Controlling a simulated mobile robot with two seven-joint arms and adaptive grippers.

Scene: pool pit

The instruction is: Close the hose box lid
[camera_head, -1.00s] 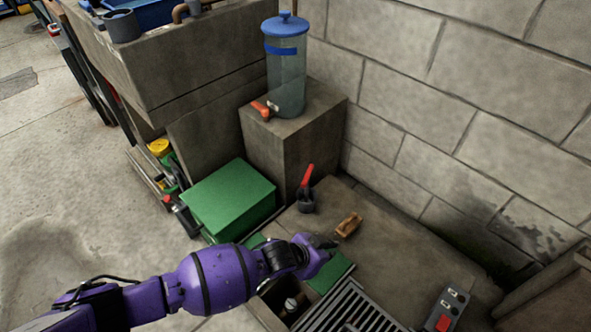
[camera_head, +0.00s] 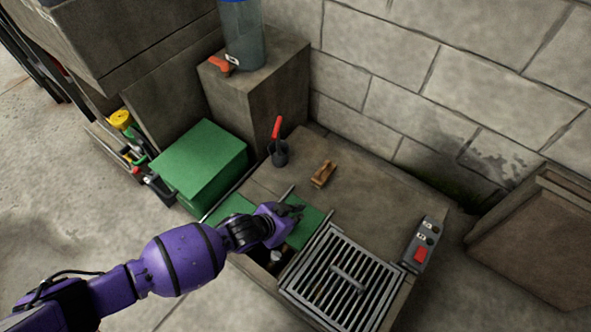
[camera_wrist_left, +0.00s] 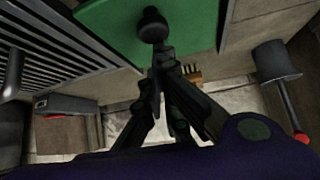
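A flat green lid (camera_head: 308,229) lies in the concrete ledge between two thin metal rails. A dark opening (camera_head: 268,256) with a small pale object shows on its near side. My left gripper (camera_head: 293,210) is over the lid, and my arm hides part of it. In the left wrist view the lid (camera_wrist_left: 195,22) carries a round black knob (camera_wrist_left: 152,24). The dark fingers (camera_wrist_left: 165,58) converge beside the knob and look shut. Black overlaps black, so I cannot tell whether they touch it. My right gripper is out of view.
A metal grate (camera_head: 345,280) adjoins the lid on the right, with a grey control box (camera_head: 424,246) beyond. A green box (camera_head: 200,160) is at left.

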